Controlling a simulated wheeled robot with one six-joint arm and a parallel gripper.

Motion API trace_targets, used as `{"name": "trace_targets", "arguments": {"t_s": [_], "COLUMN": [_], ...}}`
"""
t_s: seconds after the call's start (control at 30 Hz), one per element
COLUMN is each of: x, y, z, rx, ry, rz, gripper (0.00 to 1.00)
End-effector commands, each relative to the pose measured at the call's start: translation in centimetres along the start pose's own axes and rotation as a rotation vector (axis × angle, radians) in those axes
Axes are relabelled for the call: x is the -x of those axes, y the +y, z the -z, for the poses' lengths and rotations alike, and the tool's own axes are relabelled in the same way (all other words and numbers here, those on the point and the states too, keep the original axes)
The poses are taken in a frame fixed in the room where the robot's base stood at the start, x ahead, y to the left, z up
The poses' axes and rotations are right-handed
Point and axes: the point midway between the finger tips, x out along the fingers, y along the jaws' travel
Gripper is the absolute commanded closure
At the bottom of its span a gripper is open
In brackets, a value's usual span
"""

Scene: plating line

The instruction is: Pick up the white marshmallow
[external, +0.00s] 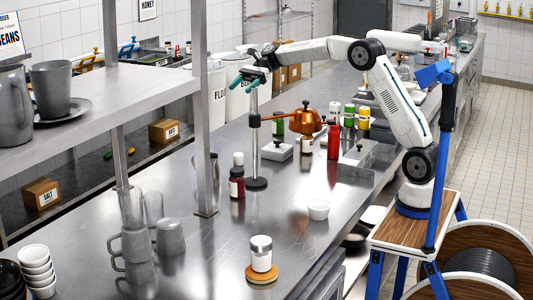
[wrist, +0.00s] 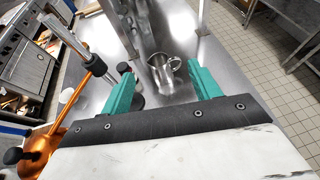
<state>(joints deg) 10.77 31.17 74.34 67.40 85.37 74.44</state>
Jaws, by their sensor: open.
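I cannot make out a white marshmallow for certain in either view. My gripper (external: 250,76) is high over the counter, near the top of a metal stand (external: 254,140). In the wrist view my gripper (wrist: 163,88) has its teal fingers spread wide, with nothing held between them.
A copper pot (external: 303,121) is beside the stand. A dark red bottle (external: 237,183) and a red squeeze bottle (external: 334,143) stand nearby. Bare counter lies around the white bowl.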

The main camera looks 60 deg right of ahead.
Motion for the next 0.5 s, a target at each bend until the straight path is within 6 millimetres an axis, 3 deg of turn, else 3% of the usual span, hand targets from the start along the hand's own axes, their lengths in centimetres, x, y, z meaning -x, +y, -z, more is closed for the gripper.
{"name": "trace_targets", "arguments": {"t_s": [0.03,0.3,0.5], "x": [-0.1,-4.5,-7.2], "y": [-0.8,-0.3,-0.2], "z": [0.5,10.8,17.0], "rx": [-0.023,-0.023,-0.018], "ry": [-0.015,-0.010,-0.009], "rz": [0.005,0.001,0.001], "gripper": [0.38,0.38,0.38]}}
